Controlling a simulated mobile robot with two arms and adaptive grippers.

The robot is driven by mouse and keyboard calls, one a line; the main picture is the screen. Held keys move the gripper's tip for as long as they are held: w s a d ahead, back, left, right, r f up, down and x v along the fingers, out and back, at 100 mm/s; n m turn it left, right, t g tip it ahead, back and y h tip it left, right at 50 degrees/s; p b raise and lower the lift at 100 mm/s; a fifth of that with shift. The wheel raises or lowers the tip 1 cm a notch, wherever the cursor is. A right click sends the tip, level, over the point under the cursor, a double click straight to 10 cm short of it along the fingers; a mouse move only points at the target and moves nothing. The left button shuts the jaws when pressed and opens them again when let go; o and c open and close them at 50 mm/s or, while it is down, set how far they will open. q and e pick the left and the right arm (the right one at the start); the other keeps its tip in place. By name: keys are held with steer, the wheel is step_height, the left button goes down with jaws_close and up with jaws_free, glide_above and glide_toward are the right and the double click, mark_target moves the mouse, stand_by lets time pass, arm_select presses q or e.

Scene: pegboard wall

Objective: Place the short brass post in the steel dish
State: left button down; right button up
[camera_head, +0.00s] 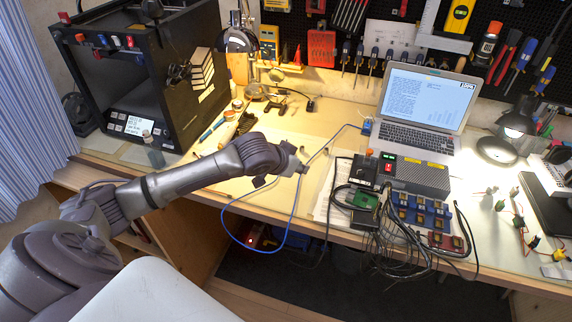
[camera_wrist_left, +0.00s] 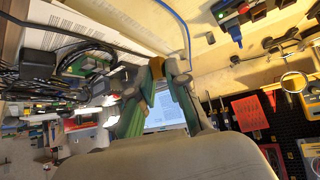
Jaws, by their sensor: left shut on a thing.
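My left gripper (camera_head: 297,168) is above the front part of the bench, left of the black box with cables. In the left wrist view its fingers (camera_wrist_left: 157,76) are closed around a small brass-coloured piece (camera_wrist_left: 157,67), which seems to be the short brass post. Only a little of it shows between the fingertips. In the head view the post is hidden or too small to tell. I cannot clearly make out the steel dish; a round, shiny base (camera_head: 257,92) at the foot of the left lamp may be only part of that lamp. My right gripper is not in view.
A blue cable (camera_head: 225,210) loops over the front edge near my gripper. A laptop (camera_head: 425,100), a circuit board (camera_head: 366,201) and tangled black wires are to the right. A black printer-like machine (camera_head: 150,75) stands at the left. The yellowish bench mat (camera_head: 335,112) is partly clear.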

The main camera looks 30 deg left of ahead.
arm_select(q)
steer(key=s+d+r+n+y, duration=0.1)
steer(key=s+d+r, duration=0.8)
steer(key=s+d, duration=0.1)
steer(key=shift+s+d+r+n, duration=0.15)
steer(key=shift+s+r+n, duration=0.2)
steer(key=shift+s, duration=0.5)
